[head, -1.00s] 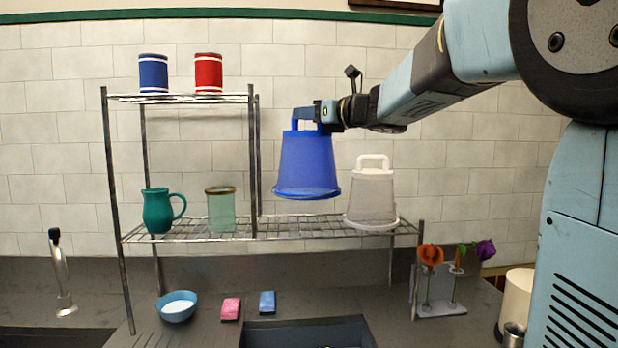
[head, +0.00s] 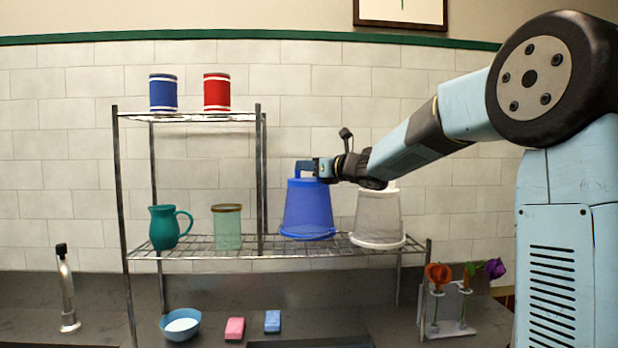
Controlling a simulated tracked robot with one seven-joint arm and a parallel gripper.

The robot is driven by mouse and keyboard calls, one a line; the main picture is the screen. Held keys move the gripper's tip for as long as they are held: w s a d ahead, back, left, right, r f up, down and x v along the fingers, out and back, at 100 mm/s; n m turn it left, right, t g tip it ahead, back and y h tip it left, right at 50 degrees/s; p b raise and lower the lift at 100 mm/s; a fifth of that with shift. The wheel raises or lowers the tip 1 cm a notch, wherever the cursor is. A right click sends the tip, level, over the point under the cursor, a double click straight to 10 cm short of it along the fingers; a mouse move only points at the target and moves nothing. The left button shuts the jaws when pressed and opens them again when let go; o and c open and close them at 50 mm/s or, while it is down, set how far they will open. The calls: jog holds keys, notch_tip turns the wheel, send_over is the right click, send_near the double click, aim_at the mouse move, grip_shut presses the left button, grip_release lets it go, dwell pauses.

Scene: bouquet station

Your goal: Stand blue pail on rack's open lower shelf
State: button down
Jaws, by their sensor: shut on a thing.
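The blue pail (head: 307,208) is upright in its flared-rim-down pose at the lower shelf, between the jar and the white pail. Its rim appears to be at the level of the wire shelf; I cannot tell for sure whether it touches. My gripper (head: 314,168) is shut on the handle at the pail's top, reaching in from the right. The rack's lower shelf (head: 290,248) is a wire grid, open above on its right part. The rack's upper shelf (head: 190,117) covers only the left part.
On the lower shelf stand a teal pitcher (head: 166,228), a glass jar (head: 227,227) and a white pail (head: 378,218), close to the blue pail's right. A blue can (head: 163,93) and a red can (head: 216,92) stand above. A bowl (head: 180,325) and flower stand (head: 447,308) are below.

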aim_at(308, 180)
jog(key=shift+f, duration=1.55)
jog(key=c, duration=1)
grip_release()
jog(key=s+d+f+m+t+h, duration=0.1)
jog(key=s+d+f+m+h, duration=0.1)
jog(key=s+d+m+h, duration=0.95)
jog(key=s+d+f+m+h, duration=0.1)
jog(key=s+d+m+h, duration=0.2)
jog(key=s+d+m, duration=0.85)
jog(key=s+a+f+m+g, duration=0.2)
jog(key=s+f+m, duration=0.3)
jog(key=s+m, duration=0.1)
jog(key=s+a+f+m+g+y, duration=0.1)
jog(key=s+a+f+m+g, duration=0.1)
jog(key=s+f+m, duration=0.3)
jog(key=s+a+f+m+g+y, duration=0.1)
jog(key=s+f+m+g, duration=0.3)
jog(key=s+m, duration=0.5)
jog(key=shift+s+a+f+m, duration=0.15)
jog(key=shift+a+f+m, duration=0.35)
jog(key=shift+m, duration=0.4)
